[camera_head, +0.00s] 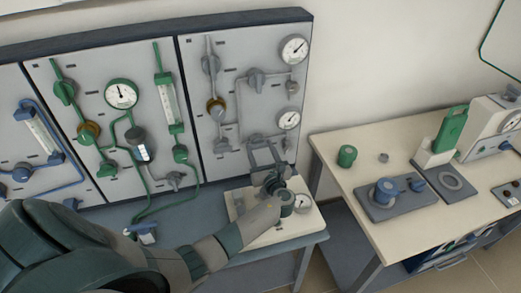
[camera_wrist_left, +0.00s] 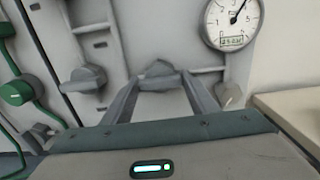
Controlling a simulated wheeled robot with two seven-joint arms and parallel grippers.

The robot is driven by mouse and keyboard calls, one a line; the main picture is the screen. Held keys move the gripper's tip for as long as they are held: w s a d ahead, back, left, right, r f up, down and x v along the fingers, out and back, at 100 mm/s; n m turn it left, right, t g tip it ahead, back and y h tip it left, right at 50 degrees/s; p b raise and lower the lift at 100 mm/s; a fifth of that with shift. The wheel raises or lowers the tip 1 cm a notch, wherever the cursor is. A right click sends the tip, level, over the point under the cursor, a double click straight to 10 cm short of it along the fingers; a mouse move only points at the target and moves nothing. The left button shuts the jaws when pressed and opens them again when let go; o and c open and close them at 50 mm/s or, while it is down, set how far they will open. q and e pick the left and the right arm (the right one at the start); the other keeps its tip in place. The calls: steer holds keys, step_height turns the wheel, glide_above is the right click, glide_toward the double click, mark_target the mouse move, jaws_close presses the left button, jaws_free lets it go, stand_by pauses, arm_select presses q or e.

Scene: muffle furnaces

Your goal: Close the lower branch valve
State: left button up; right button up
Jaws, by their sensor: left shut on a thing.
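The grey panel (camera_head: 232,110) on the right of the board carries grey pipes, valves and two gauges. A low grey valve knob (camera_head: 255,138) sits on its lower pipe, left of the lower gauge (camera_head: 288,120). My left gripper (camera_head: 262,148) reaches up to this knob from below and is shut on it. In the left wrist view the knob (camera_wrist_left: 159,68) shows between the fingertips (camera_wrist_left: 158,80), its lower part hidden. The lower gauge (camera_wrist_left: 233,20) is up to the right there. My right gripper is not in view.
Another grey knob (camera_wrist_left: 84,78) sits just left of the gripper, and a small grey fitting (camera_wrist_left: 229,96) to the right. A cream device with a gauge (camera_head: 302,202) stands on the bench under my left wrist. A table (camera_head: 345,180) with lab items stands at right.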

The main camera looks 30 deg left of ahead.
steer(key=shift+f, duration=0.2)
arm_select(q)
steer(key=n+b, duration=0.3)
steer(key=n, duration=0.1)
steer(key=shift+f+b, duration=0.25)
steer(key=shift+b, duration=0.15)
arm_select(e)
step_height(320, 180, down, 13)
steer(key=b, duration=0.9)
arm_select(q)
steer(key=n+b, duration=0.4)
steer(key=n, duration=1)
steer(key=shift+s+a+b, duration=0.1)
steer(key=shift+s+b, duration=0.05)
steer(key=shift+b, duration=0.25)
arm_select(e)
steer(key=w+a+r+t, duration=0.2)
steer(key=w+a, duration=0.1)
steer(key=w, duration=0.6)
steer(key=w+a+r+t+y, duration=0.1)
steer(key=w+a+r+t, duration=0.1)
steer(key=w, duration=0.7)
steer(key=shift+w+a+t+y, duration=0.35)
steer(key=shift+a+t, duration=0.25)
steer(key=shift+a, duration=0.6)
arm_select(q)
steer(key=o, duration=1)
steer(key=shift+o, duration=0.2)
